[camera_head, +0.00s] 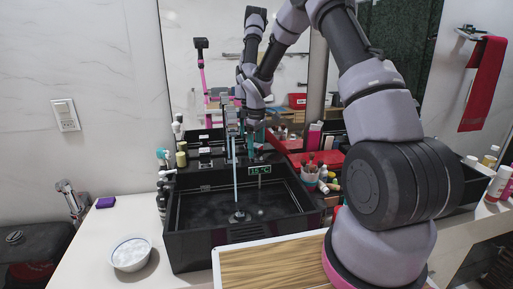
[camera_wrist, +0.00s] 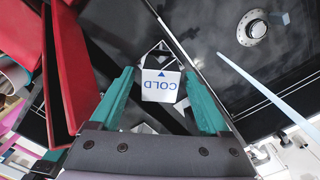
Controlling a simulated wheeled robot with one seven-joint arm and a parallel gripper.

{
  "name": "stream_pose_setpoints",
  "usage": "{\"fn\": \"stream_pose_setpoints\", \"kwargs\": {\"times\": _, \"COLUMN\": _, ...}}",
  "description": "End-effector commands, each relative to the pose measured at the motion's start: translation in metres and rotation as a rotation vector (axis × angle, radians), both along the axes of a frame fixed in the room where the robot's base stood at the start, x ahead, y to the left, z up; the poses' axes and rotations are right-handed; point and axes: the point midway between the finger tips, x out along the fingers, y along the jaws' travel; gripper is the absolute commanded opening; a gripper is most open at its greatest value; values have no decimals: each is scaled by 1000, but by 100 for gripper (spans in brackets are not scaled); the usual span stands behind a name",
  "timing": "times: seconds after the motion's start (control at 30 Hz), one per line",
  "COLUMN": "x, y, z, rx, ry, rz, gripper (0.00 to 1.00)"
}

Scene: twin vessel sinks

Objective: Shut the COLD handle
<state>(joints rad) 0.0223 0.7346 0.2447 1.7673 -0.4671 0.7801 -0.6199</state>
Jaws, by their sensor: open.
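The COLD handle (camera_wrist: 162,92) shows in the wrist view as a white block with blue "COLD" lettering and a small blue arrow. My gripper (camera_wrist: 159,76) is open, with one teal finger on each side of the handle. I cannot tell whether either finger touches it. In the head view my gripper (camera_head: 256,131) is above the back edge of the black sink (camera_head: 205,187), and I cannot make out the handle there. A pale blue water stream (camera_head: 235,168) falls into the basin. A display (camera_head: 260,170) reads 15 °C.
A red box (camera_wrist: 70,65) stands close beside the left finger. Bottles (camera_head: 180,155) stand left of the sink's back, and a cup of brushes (camera_head: 310,178) stands right. A white bowl (camera_head: 131,253) and a wooden board (camera_head: 275,264) are in front. A mirror is behind.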

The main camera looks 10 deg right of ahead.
Motion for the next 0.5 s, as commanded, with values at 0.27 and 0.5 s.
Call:
{"fn": "stream_pose_setpoints", "kwargs": {"times": 0.27, "x": 0, "y": 0, "z": 0, "rx": 0, "ry": 0, "rz": 0, "gripper": 26}}
{"fn": "stream_pose_setpoints", "kwargs": {"times": 0.5, "x": 0, "y": 0, "z": 0, "rx": -1, "ry": 1, "rz": -6, "gripper": 0}}
